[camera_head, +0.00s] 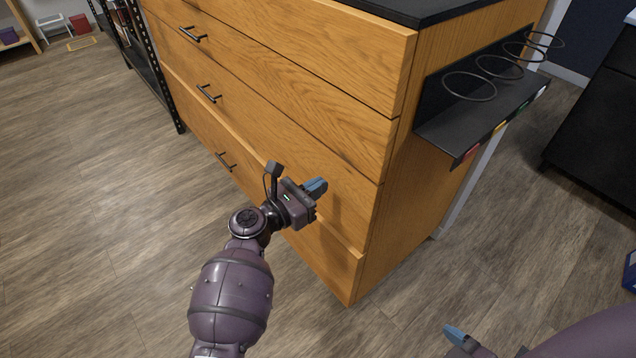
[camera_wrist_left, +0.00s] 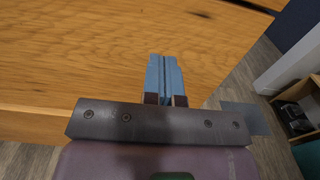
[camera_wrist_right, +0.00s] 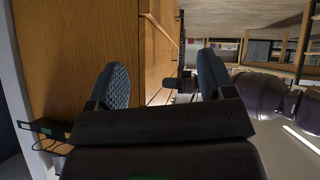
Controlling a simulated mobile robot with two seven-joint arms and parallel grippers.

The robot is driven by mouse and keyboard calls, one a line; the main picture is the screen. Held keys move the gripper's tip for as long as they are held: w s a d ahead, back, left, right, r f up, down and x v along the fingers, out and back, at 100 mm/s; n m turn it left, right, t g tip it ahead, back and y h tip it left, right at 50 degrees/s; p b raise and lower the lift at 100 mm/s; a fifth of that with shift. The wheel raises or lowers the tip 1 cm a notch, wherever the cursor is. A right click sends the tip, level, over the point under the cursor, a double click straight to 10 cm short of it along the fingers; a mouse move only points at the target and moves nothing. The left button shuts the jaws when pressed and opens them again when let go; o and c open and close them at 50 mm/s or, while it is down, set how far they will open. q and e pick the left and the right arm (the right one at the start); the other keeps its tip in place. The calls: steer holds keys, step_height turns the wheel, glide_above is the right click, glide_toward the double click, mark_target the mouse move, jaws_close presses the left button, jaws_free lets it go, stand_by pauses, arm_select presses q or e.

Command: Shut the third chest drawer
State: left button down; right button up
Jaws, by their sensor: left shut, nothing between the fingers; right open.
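The wooden chest (camera_head: 400,190) has stacked drawer fronts with dark bar handles. The third drawer (camera_head: 335,195) is the front just above the bottom one; it looks about flush with the fronts above. The bottom drawer (camera_head: 335,265) stands out slightly. My left gripper (camera_head: 318,186) is shut and empty, its blue fingertips at the right part of the third front. The left wrist view shows the closed fingers (camera_wrist_left: 163,78) against wood; I cannot tell whether they touch. My right gripper (camera_wrist_right: 162,80) is open and empty, low beside the chest's side; one finger shows in the head view (camera_head: 456,335).
A black rack (camera_head: 480,125) with ring holders juts from the chest's right side. A dark shelf post (camera_head: 160,80) stands at the chest's left. A dark cabinet (camera_head: 600,130) is at the right. The wooden floor (camera_head: 100,200) in front is clear.

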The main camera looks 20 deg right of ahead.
arm_select(q)
steer(key=p+v, duration=0.2)
steer(key=v, duration=0.9)
arm_select(e)
steer(key=shift+s+r+m, duration=0.15)
steer(key=shift+s+m, duration=0.25)
steer(key=shift+s, duration=0.05)
arm_select(q)
steer(key=shift+f, duration=0.15)
